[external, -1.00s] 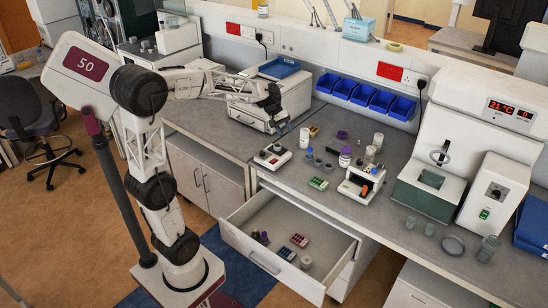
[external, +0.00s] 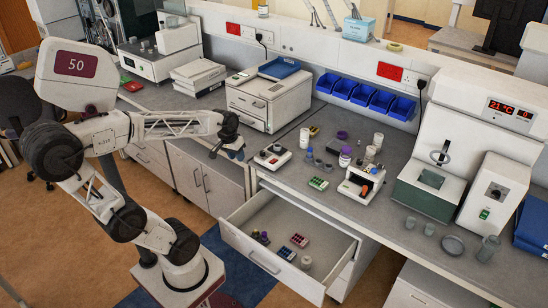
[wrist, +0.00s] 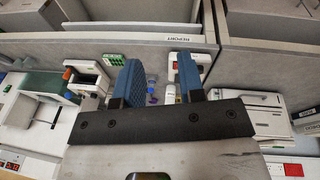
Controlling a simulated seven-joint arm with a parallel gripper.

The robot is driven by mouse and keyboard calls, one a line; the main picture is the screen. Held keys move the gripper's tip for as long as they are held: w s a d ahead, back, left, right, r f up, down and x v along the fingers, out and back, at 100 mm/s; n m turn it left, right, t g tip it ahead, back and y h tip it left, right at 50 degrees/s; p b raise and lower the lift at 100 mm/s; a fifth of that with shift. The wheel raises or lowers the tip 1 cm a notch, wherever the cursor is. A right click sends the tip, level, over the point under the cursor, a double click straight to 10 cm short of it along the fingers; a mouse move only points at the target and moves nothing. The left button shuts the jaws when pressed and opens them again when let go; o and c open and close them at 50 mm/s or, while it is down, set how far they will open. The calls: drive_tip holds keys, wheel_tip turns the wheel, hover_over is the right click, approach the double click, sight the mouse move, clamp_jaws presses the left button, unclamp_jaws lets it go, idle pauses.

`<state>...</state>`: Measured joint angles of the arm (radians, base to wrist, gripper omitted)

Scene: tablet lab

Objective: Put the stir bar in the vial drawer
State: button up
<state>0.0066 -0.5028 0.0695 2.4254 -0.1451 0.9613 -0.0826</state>
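The open vial drawer (external: 262,256) is pulled out below the bench. It holds small racks (external: 299,240), purple-topped vials (external: 263,237) and a pale jar (external: 306,262). I cannot make out a stir bar in either view; it is too small or hidden. My gripper (external: 234,152) is above the front edge of the bench, up and left of the drawer in the external view. In the wrist view its two blue fingers (wrist: 157,80) are spread apart, with nothing visible held between them. Bench items show beyond the gap.
On the bench are a red-marked device (external: 272,157), a green rack (external: 318,183), a white device (external: 361,185) and several bottles and vials. Blue bins (external: 363,95) line the back. A white boxy machine (external: 262,103) stands behind my gripper. Glassware (external: 452,245) is at right.

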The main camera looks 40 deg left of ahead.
drive_tip(key=s+a+f+m+y, duration=0.1)
drive_tip(key=s+a+f, duration=0.1)
drive_tip(key=s, duration=0.4)
drive_tip(key=shift+s+f+m, duration=0.25)
drive_tip(key=shift+s+m, duration=0.15)
drive_tip(key=shift+o, duration=0.5)
drive_tip(key=shift+w, duration=0.1)
